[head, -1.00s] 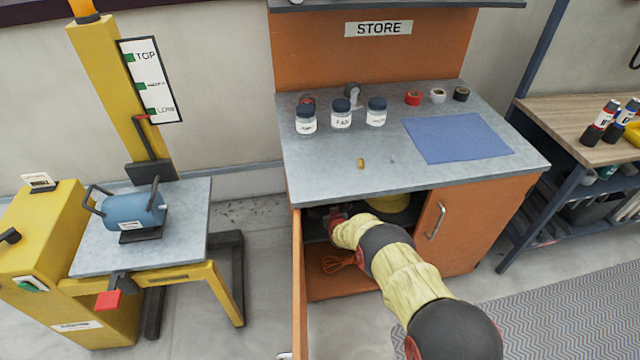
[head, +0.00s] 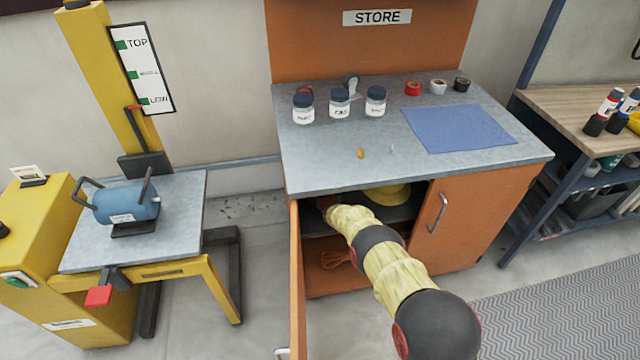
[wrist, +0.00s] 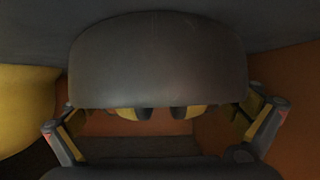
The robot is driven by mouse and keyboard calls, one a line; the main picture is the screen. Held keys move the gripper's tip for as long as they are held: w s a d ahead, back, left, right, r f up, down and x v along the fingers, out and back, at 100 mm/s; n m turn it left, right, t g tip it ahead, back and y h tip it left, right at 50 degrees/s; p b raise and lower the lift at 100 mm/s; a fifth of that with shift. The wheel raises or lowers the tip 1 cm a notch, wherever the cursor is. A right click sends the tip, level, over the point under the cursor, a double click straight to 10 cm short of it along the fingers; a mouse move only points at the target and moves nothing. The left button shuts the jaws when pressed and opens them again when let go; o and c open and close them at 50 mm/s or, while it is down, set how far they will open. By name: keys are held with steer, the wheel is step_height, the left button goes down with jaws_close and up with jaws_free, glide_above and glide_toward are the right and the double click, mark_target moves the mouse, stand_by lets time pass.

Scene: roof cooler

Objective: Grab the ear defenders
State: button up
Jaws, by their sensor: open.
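The ear defenders appear in the wrist view as a broad dark grey band (wrist: 160,60) close in front of the camera. Below its lower edge show two small yellow-and-black parts, probably the cups, partly hidden by the band. My gripper (wrist: 162,130) is open, with one finger to the left and one to the right of the band, and holds nothing. I cannot tell whether a finger touches it. In the head view my arm reaches into the open store cupboard (head: 480,210), where the worktop and my arm hide the ear defenders and most of the gripper.
A yellow helmet-like thing (head: 388,194) lies on the upper shelf; its yellow side (wrist: 25,95) is left in the wrist view. An orange item (head: 335,260) lies below. The open cupboard door (head: 296,275) stands left of my arm. Jars (head: 340,105) stand on the worktop (head: 345,170).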

steer(key=shift+c, duration=0.9)
steer(key=c, duration=0.7)
steer(key=shift+r, duration=0.2)
steer(key=shift+c, duration=0.6)
